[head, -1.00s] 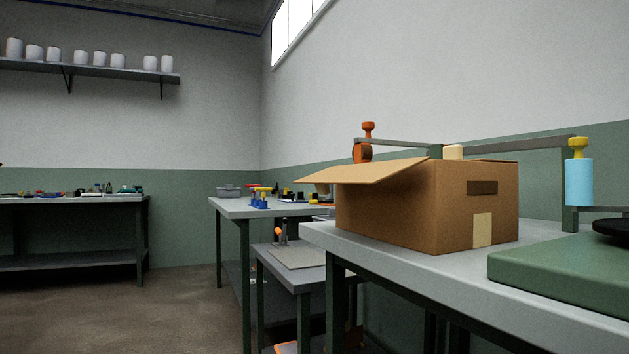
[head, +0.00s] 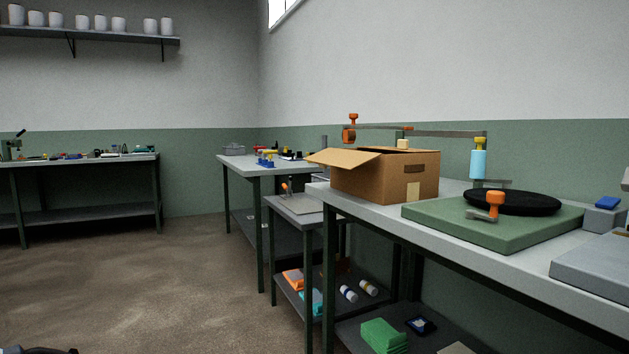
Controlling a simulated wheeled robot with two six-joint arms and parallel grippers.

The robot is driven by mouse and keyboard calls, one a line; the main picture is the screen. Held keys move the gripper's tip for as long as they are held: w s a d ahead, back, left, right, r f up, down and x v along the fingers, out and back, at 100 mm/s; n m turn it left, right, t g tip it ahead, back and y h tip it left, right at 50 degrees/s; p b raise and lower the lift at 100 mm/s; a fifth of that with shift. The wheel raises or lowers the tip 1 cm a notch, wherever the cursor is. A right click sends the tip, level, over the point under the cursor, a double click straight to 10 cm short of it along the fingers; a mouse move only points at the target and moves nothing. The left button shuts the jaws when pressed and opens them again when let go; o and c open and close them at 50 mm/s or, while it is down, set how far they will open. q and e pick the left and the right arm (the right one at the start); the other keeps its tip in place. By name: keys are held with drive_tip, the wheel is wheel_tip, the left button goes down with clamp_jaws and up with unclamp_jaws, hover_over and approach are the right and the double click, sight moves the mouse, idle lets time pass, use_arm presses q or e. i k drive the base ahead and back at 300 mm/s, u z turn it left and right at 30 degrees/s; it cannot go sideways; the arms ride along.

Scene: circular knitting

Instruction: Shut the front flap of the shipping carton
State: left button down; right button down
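The brown shipping carton (head: 372,184) stands on the grey workbench on the right. One flap (head: 341,158) is open and sticks out to the left from the carton's top edge, tilted slightly downward. The carton's right-hand side shows a dark hand slot and a pale label. Its inside is mostly hidden from this angle. Neither gripper can be made out in the head view; only a small dark shape shows at the bottom left edge.
A green block with a black disc (head: 512,202) sits right of the carton on the workbench (head: 366,212). An orange-knobbed arm and a light-blue cylinder (head: 478,164) stand behind. A lower side table (head: 303,211) stands left of the workbench. The floor (head: 140,280) at left is open.

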sight(344, 159)
drive_tip(key=u, duration=0.6)
drive_tip(key=i, duration=1.5)
drive_tip(key=z, duration=0.8)
